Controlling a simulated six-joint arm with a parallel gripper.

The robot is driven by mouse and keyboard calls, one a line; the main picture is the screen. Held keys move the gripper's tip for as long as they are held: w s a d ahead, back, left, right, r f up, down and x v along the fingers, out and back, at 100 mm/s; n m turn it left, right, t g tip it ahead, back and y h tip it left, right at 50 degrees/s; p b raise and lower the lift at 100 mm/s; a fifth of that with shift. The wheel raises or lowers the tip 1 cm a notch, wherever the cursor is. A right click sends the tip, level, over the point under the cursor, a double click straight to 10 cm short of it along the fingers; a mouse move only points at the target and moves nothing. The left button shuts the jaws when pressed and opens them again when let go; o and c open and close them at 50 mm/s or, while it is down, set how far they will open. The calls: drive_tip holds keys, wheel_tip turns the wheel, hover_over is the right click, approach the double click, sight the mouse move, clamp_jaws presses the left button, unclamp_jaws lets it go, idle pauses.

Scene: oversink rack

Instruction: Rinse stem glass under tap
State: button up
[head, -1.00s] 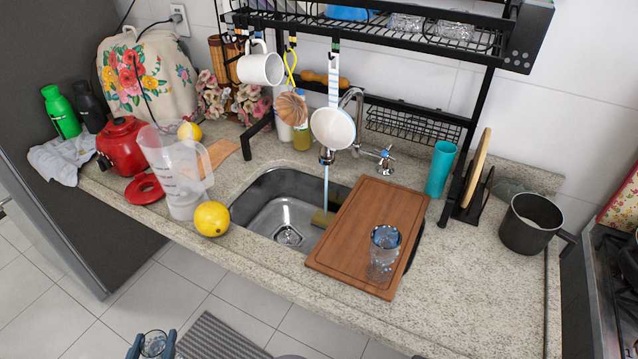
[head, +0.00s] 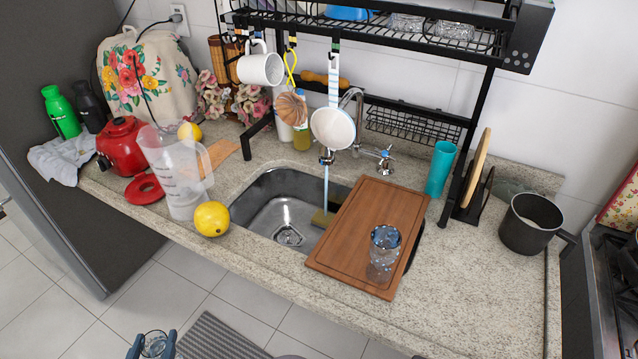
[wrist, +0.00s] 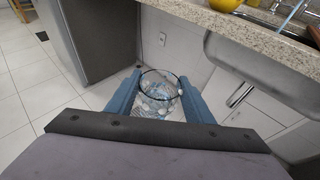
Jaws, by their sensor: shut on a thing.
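My gripper (head: 152,346) is at the bottom edge of the head view, in front of and below the counter. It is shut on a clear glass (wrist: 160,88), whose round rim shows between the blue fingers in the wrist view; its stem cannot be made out. The tap (head: 352,108) stands behind the sink, and a thin water stream (head: 326,185) falls from its spout into the steel sink (head: 262,205). The held glass is well away from the stream.
A wooden board (head: 345,235) covers the sink's right part, with a patterned glass (head: 384,250) on it. A yellow lemon (head: 211,219) and clear jug (head: 185,185) stand left of the sink. A hanging strainer (head: 333,128) is close above the spout.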

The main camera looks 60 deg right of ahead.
drive_tip(key=shift+w, duration=0.35)
idle(3.9)
drive_tip(key=shift+s, duration=0.45)
idle(0.4)
drive_tip(key=shift+w, duration=0.45)
drive_tip(key=shift+a, duration=0.1)
idle(0.5)
drive_tip(key=a, duration=0.6)
drive_tip(key=shift+a, duration=0.15)
idle(0.3)
idle(0.8)
